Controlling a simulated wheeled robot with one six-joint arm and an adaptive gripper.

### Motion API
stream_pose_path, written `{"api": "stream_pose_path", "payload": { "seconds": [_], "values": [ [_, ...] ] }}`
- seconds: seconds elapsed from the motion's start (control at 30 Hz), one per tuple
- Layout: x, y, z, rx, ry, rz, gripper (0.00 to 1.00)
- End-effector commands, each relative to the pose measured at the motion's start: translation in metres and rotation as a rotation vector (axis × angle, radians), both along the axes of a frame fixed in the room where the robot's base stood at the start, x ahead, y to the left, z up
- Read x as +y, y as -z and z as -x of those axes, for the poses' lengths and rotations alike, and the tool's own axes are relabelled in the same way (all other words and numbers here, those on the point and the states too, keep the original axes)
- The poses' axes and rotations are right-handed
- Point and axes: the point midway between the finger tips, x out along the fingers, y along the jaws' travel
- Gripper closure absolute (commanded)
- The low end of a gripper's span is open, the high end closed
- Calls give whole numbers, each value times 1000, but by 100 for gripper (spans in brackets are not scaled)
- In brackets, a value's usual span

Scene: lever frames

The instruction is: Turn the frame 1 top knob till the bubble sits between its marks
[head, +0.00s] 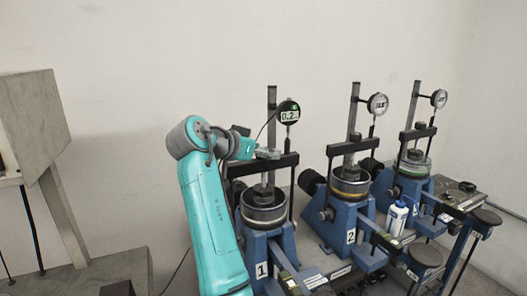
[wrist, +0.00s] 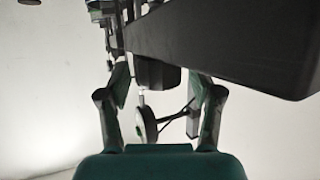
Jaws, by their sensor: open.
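Frame 1 (head: 258,243) is the leftmost blue lever frame, marked with a 1. Its black crossbar (head: 284,162) spans the top, and the crossbar also fills the upper right of the wrist view (wrist: 230,45).
Frame 1's digital gauge (head: 288,112) stands just right of my gripper; a round gauge (wrist: 145,124) shows between the fingers. Frame 2 (head: 350,222) and frame 3 (head: 410,188) stand to the right, with a white bottle (head: 397,218) between. A grey cabinet (head: 35,125) is at left.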

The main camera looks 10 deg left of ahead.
Motion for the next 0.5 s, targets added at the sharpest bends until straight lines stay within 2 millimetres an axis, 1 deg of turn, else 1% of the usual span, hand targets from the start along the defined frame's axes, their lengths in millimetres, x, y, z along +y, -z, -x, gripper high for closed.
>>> {"api": "stream_pose_path", "payload": {
  "seconds": [0.3, 0.33, 0.37, 0.4, 0.47, 0.5],
  "values": [
    [-1, 1, -2, 0, -1, 0, 35],
    [-1, 1, -2, 0, -1, 0, 37],
    [-1, 1, -2, 0, -1, 0, 45],
    [-1, 1, -2, 0, -1, 0, 55],
    [-1, 1, -2, 0, -1, 0, 70],
    [-1, 1, -2, 0, -1, 0, 80]
  ]
}}
